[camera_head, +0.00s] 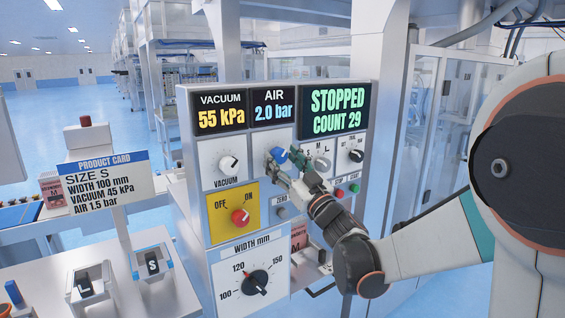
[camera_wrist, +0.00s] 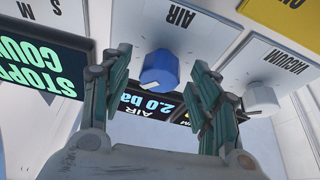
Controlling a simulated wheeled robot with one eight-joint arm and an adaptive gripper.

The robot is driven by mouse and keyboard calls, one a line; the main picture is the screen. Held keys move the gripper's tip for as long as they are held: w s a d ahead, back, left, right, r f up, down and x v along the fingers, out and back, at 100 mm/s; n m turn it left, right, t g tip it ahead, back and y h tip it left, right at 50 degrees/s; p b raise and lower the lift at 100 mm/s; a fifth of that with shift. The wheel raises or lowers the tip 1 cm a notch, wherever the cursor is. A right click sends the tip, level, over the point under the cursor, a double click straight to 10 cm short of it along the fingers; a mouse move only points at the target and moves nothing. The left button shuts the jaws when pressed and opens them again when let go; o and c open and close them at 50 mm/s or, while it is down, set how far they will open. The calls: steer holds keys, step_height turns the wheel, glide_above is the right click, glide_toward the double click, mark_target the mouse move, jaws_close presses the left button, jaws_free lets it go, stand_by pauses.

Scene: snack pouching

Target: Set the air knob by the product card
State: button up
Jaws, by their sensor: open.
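The blue air knob (camera_head: 278,155) is on the control panel under the AIR display (camera_head: 273,108), which reads 2.0 bar. In the wrist view the air knob (camera_wrist: 160,70) sits between my gripper's open fingers, with a gap on both sides. My gripper (camera_head: 294,170) is in front of the panel at the knob, and its fingers (camera_wrist: 158,95) point toward the panel. The product card (camera_head: 107,180) at left reads size S, width 100 mm, vacuum 45 kPa, air 1.5 bar.
The white vacuum knob (camera_head: 228,163) is left of the air knob; its display (camera_head: 221,112) reads 55 kPa. The status display (camera_head: 337,111) reads STOPPED, COUNT 29. A red knob (camera_head: 240,217) on a yellow plate and the black width knob (camera_head: 257,282) are below. Several small buttons lie close to my gripper.

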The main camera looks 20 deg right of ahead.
steer(key=shift+w+a+r, duration=0.1)
steer(key=shift+w+r, duration=0.05)
steer(key=shift+w, duration=0.1)
steer(key=c, duration=1.1)
steer(key=shift+o, duration=0.2)
steer(key=shift+n, duration=0.5)
steer(key=n+g+y+p, duration=0.1)
steer(key=n+y, duration=0.1)
steer(key=n, duration=0.3)
steer(key=shift+y, duration=0.4)
steer(key=shift+d+n+g+y+p, duration=0.1)
steer(key=shift+n+g+y+p, duration=0.35)
steer(key=shift+n, duration=0.8)
steer(key=shift+d+n+g+y+p, duration=0.15)
steer(key=shift+n+g+y, duration=0.35)
steer(key=shift+n, duration=0.75)
